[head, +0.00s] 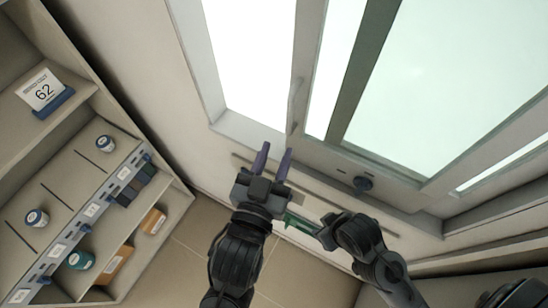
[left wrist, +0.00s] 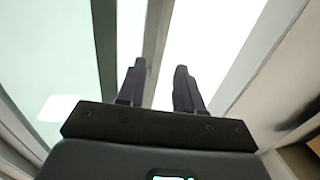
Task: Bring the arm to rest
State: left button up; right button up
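My left gripper (head: 273,163) points up the head view toward the window wall. Its two purple-grey fingers are apart with nothing between them. The left wrist view also shows the two dark fingers (left wrist: 160,88) parted, with bright window behind the gap. My right arm comes in from the lower right. Its gripper (head: 297,222) points left, just below and right of the left gripper. Green parts show at its tip, partly hidden behind the left gripper, and I cannot tell whether its fingers are parted.
A window frame (head: 362,85) fills the upper right. Tiled floor (head: 300,272) shows below.

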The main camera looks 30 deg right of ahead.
pick_arm(q)
jog(key=shift+s+a, duration=0.1)
jog(key=shift+s, duration=0.05)
dwell(0.3)
jog(key=s+a+f+n+g+y+p, duration=0.1)
jog(key=a+f+n+y+p, duration=0.25)
jog(key=a+f, duration=0.45)
jog(key=s+a+f+n+g+y+p, duration=0.1)
jog(key=a+f+n+g+y+p, duration=0.25)
jog(key=a, duration=0.75)
jog(key=s+a+f+g+y, duration=0.2)
jog(key=s+a+f, duration=0.2)
jog(key=a, duration=0.3)
jog(key=s+a+f+g+y, duration=0.3)
jog(key=s+a, duration=0.3)
jog(key=a, duration=0.2)
jog(key=shift+s+f+p, duration=0.3)
jog(key=shift+f, duration=0.1)
